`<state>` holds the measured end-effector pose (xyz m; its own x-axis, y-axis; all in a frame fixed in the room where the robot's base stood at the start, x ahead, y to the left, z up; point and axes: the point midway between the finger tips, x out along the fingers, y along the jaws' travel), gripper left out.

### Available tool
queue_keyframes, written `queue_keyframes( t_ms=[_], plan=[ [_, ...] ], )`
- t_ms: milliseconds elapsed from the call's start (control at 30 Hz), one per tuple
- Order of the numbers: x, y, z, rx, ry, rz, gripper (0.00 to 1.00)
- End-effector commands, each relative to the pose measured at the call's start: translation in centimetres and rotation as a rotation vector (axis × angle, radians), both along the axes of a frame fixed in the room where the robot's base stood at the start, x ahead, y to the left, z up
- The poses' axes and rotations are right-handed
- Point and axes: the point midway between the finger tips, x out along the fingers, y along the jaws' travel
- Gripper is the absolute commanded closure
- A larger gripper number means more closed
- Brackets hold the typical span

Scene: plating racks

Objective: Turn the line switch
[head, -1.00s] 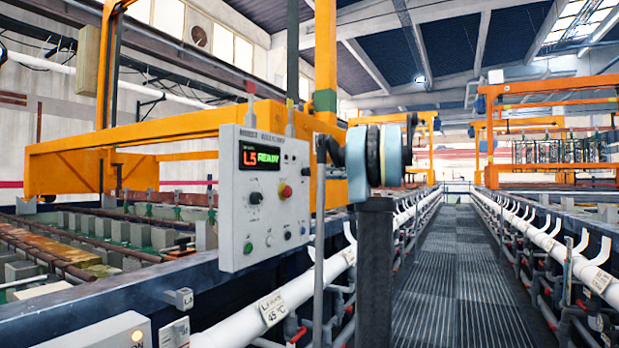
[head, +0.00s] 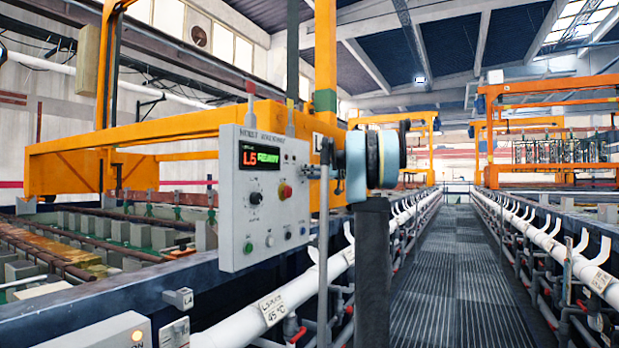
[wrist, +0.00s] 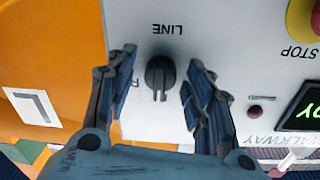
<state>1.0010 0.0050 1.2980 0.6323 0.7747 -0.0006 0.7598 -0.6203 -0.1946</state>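The line switch (wrist: 160,75) is a black rotary knob under an upside-down "LINE" label in the wrist view. It sits on the light grey control panel (head: 236,205), whose screen (head: 260,158) appears to read "L5 READY" in the head view. My gripper (wrist: 160,62) is open, with one finger on each side of the knob and a visible gap to both. It holds nothing.
A red stop button (head: 285,191) is on the panel beside the line switch. An orange beam (head: 190,125) runs behind the panel, and a grey vertical pole (head: 323,240) stands by its right edge. The grated walkway (head: 465,270) is clear to the right.

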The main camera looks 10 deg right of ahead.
Motion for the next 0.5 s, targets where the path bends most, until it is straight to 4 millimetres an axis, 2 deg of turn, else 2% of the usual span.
queue_keyframes(
  t_ms=[33,167,500],
  plan=[
    [-0.01,-0.01,0.00,0.000,0.000,0.000,0.67],
    [-0.01,-0.02,0.00,0.000,0.000,0.000,0.95],
    [0.04,-0.08,-0.02,0.014,0.019,-0.002,0.95]
  ],
)
